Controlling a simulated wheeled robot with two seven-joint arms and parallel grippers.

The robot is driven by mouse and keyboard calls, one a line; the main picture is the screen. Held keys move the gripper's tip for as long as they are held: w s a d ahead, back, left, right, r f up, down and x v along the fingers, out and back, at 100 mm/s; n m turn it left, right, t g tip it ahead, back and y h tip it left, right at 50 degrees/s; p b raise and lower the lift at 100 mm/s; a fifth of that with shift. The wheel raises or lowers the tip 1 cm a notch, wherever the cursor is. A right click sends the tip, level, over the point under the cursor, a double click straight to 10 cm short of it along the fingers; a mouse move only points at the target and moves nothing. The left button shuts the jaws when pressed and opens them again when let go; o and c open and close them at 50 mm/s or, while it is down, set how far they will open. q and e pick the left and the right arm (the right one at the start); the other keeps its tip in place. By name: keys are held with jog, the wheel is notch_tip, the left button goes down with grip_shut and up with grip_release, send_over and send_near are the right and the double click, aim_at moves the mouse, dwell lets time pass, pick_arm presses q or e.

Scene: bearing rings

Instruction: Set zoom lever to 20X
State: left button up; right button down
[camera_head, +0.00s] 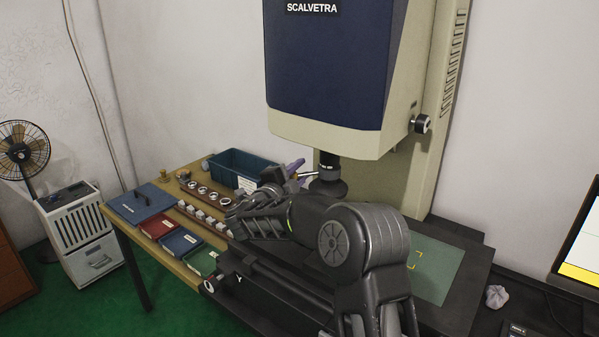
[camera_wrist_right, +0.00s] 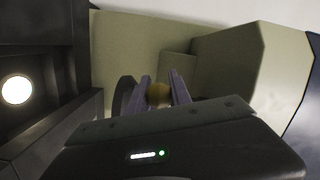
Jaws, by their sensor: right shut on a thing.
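The zoom lever shows as a short pale rod (camera_head: 306,175) on the left side of the dark lens (camera_head: 328,187) under the blue and cream machine head. In the right wrist view its yellowish knob (camera_wrist_right: 158,95) sits between the two purple fingers of my right gripper (camera_wrist_right: 160,90). The right gripper (camera_head: 296,171) is shut on this knob, and its dark hand and arm come up from the lower right in the head view. The zoom markings are not readable in either view. My left gripper is not in view.
The machine head (camera_head: 325,70) hangs just above my right arm. The dark stage with a green plate (camera_head: 437,270) lies to the right. A wooden table (camera_head: 185,180) at left holds a blue bin (camera_head: 228,164), rings and coloured trays. A screen stands far right.

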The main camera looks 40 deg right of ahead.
aim_at(305, 175)
dwell(0.6)
jog(key=shift+s+a+f+n+t+y+b, duration=0.1)
jog(key=shift+s+f+n+t+y+b, duration=0.2)
jog(key=shift+t+b, duration=0.5)
jog(key=s+n+t+y+b, duration=0.1)
jog(key=n+t+y+b, duration=0.1)
jog(key=b, duration=0.2)
jog(key=s+n+t+y+b, duration=0.1)
jog(key=n+t+y+b, duration=0.1)
jog(key=b, duration=0.2)
jog(key=s+a+n+t+y+b, duration=0.1)
jog(key=s+n+t+y+b, duration=0.1)
jog(key=b, duration=0.3)
jog(key=shift+r+y, duration=0.2)
jog(key=shift+y, duration=0.2)
jog(key=c, duration=1.2)
grip_release()
jog(key=shift+r, duration=0.1)
jog(key=shift+o, duration=0.2)
